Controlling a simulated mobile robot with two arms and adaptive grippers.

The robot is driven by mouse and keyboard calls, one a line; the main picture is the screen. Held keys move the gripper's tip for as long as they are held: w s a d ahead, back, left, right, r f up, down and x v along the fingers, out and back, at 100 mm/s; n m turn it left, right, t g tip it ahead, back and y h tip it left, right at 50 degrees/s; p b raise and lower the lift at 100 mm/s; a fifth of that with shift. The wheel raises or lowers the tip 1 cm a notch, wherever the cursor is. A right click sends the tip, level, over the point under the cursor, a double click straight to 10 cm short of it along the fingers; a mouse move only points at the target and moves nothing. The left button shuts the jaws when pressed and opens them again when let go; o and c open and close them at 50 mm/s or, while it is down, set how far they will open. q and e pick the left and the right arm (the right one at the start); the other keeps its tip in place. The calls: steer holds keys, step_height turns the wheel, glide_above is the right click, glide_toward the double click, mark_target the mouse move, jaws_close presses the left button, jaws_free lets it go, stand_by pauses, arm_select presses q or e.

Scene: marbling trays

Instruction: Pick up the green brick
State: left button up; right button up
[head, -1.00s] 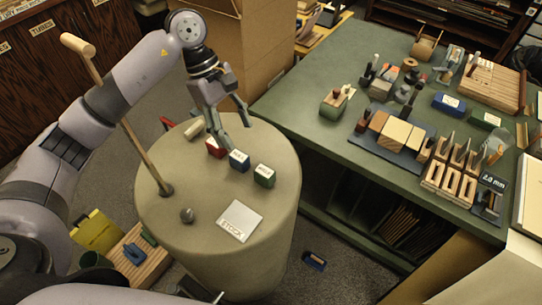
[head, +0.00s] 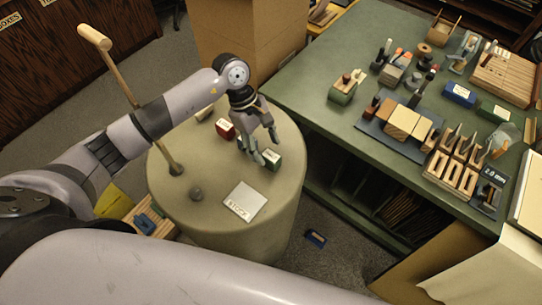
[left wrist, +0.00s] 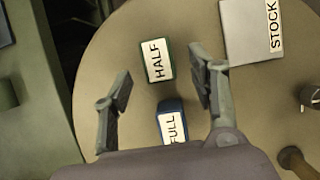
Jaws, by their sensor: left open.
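The green brick (head: 272,160) lies on the round drum-like stand (head: 222,218), partly behind my left fingers in the head view. In the left wrist view it shows as a green-edged brick (left wrist: 154,62) with a white HALF label. My left gripper (head: 264,147) is open and empty above the stand, close to the brick. In the left wrist view the fingers (left wrist: 160,78) stand apart, one to each side, and the brick lies between and slightly beyond their tips. My right gripper is not in view.
A blue brick (left wrist: 172,122) labelled FULL lies close behind the green one. A red brick (head: 225,130), a STOCK plate (head: 245,202), a grey knob (head: 196,194) and a tall wooden rod (head: 135,103) are also on the stand. The green workbench (head: 300,85) stands to the right.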

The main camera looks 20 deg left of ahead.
mark_target(270, 155)
arm_select(q)
steer(key=p+x, duration=0.2)
steer(key=x, duration=0.1)
steer(key=shift+d+f, duration=0.2)
steer(key=shift+d, duration=0.1)
steer(key=shift+d+f, duration=0.15)
steer(key=shift+f, duration=0.4)
steer(key=shift+c, duration=0.5)
steer(key=c, duration=1.1)
steer(key=shift+r, duration=0.1)
steer(key=shift+c, duration=0.2)
